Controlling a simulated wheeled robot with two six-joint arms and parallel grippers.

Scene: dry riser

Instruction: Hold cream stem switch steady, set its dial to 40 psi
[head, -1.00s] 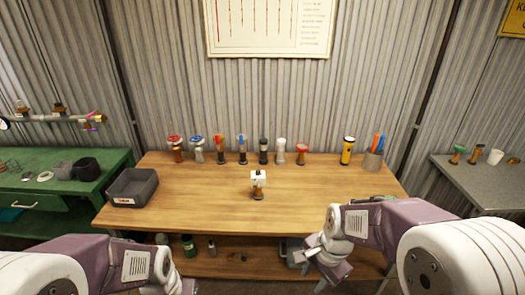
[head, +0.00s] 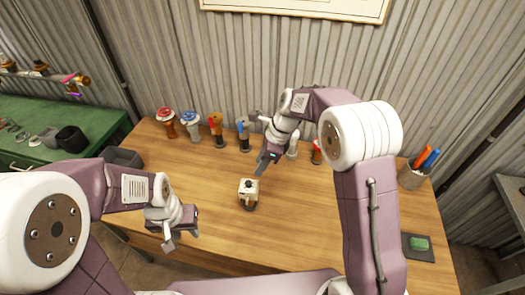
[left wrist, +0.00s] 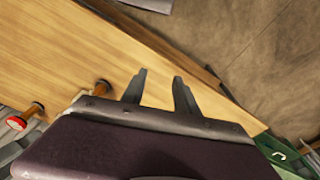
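Several valves and tools, including a red-topped one (head: 166,118) and a blue-topped one (head: 190,122), line the table's back. A grey bin (head: 124,157) is at the left, a pen cup (head: 411,178) and a dark pad with a green block (head: 420,244) at the right.

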